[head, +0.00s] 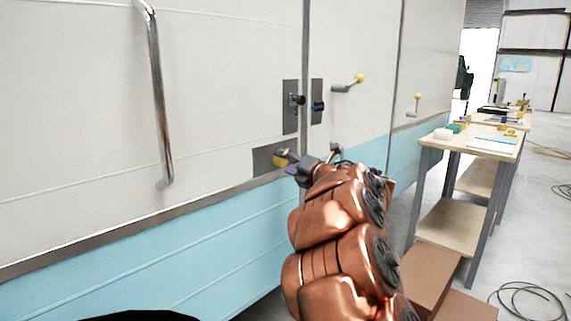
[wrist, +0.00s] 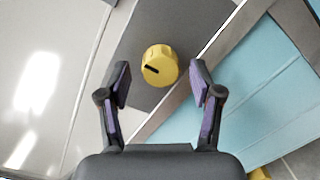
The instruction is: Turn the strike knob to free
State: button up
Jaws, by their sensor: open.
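A round yellow knob (wrist: 160,66) with a dark mark on its face sits on a grey plate (wrist: 185,30) on the camper wall. My gripper (wrist: 161,80) is open, with one purple-padded finger on each side of the knob in the wrist view. I see a gap between each finger and the knob. I cannot tell how far the fingertips are from the plate. In the head view my gripper (head: 308,160) is at the plate's right end. No label by the knob is readable.
Above are a dark plate with a black knob (head: 296,100) and a latch plate (head: 317,103). Two yellow-tipped levers (head: 348,85) (head: 416,105) are farther right. A long chrome handle (head: 157,95) is at left. A workbench (head: 470,143) and cardboard boxes (head: 428,275) stand right.

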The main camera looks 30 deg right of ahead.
jog(key=shift+w, duration=0.35)
jog(key=c, duration=1.1)
